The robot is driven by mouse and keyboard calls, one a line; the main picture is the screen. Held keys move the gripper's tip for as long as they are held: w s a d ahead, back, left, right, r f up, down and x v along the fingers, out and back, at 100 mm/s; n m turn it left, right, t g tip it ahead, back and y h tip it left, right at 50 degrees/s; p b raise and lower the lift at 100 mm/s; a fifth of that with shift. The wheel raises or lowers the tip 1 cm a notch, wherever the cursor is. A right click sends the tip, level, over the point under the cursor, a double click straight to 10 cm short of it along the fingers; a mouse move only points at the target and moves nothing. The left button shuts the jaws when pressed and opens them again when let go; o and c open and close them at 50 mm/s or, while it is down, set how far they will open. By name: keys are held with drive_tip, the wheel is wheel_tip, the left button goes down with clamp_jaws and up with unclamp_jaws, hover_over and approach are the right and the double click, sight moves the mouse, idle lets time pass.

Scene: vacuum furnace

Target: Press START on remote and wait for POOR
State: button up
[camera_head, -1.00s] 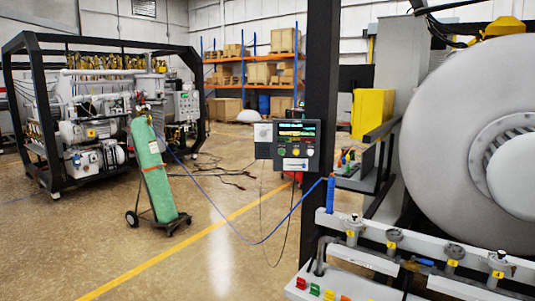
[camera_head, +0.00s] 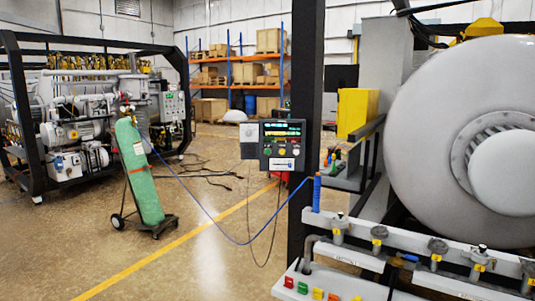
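The remote appears to be the dark control box (camera_head: 282,145) mounted on the black post in the middle of the view. The lettering is too small to read, so I cannot tell which button is START or whether POOR shows. My gripper is not in view.
A green gas cylinder (camera_head: 140,172) on a wheeled cart stands left, with a blue hose running to the manifold (camera_head: 400,240) at right. A large grey furnace door (camera_head: 470,140) fills the right. A framed pump skid (camera_head: 80,110) stands at left. Floor between is mostly open.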

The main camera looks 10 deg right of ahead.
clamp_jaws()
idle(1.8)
